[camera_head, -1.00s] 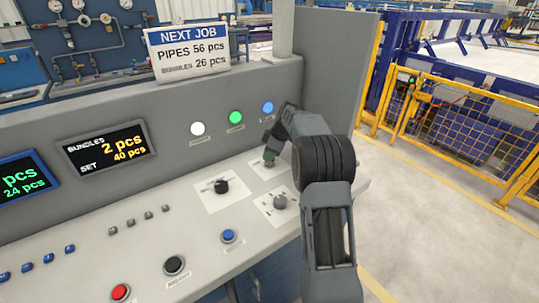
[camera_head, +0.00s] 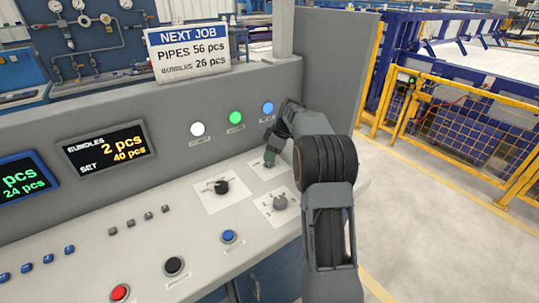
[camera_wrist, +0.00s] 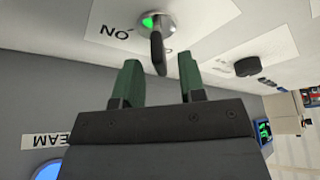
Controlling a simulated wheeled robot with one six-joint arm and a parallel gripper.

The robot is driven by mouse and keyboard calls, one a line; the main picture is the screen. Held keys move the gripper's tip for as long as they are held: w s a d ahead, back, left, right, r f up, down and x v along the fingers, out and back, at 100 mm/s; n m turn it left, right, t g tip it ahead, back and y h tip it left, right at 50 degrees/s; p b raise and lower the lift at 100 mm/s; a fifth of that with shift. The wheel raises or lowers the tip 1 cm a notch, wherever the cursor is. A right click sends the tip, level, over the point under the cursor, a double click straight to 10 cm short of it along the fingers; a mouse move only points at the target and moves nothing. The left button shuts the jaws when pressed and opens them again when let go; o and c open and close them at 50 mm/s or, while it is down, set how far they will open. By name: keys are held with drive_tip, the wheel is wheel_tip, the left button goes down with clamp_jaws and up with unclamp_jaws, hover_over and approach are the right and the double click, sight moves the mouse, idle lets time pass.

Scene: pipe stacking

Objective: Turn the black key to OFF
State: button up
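The black key (camera_wrist: 157,52) shows in the wrist view, standing in a round switch with a green-lit face (camera_wrist: 149,21). The switch is on a white plate (camera_wrist: 110,18) with ON lettering, seen upside down. My gripper (camera_wrist: 159,62) is open, with its two green fingers on either side of the key's outer end. Gaps show between the key and both fingers. In the head view, my gripper (camera_head: 269,158) is over the upper right plate of the console, and the key cannot be made out there.
A black knob (camera_head: 221,187) on its own white plate is left of my gripper. A grey knob (camera_head: 279,203) is below it. White, green and blue lamps (camera_head: 236,118) line the upright panel behind. Red, black and blue buttons (camera_head: 228,236) sit nearer the console's front.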

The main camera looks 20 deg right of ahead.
drive_tip(key=v, duration=1.2)
drive_tip(key=shift+d+r+p, duration=0.2)
drive_tip(key=shift+r+p, duration=0.05)
drive_tip(key=shift+p, duration=0.15)
drive_tip(key=s+f+m+h, duration=0.1)
drive_tip(key=s+f+m, duration=0.2)
drive_tip(key=f+m, duration=0.4)
drive_tip(key=s+a+m, duration=0.2)
drive_tip(key=s+a, duration=0.1)
drive_tip(key=s, duration=0.1)
drive_tip(key=s+a+m+h+p, duration=0.1)
drive_tip(key=s+a+m, duration=0.1)
drive_tip(key=s+a, duration=0.1)
drive_tip(key=s+a+m+h, duration=0.1)
drive_tip(key=s+a, duration=0.2)
drive_tip(key=s, duration=0.3)
drive_tip(key=shift+a+m+g+p, duration=0.25)
drive_tip(key=shift+m+g+p, duration=0.05)
drive_tip(key=shift+m, duration=0.1)
drive_tip(key=s+a+r+n+t+p, duration=0.1)
drive_tip(key=s+a, duration=0.6)
drive_tip(key=s, duration=0.4)
drive_tip(key=shift+s+a+r+n+t+h, duration=0.2)
drive_tip(key=shift+s+a+n+t+h, duration=0.1)
drive_tip(key=shift+s+t, duration=0.1)
drive_tip(key=shift+d, duration=0.15)
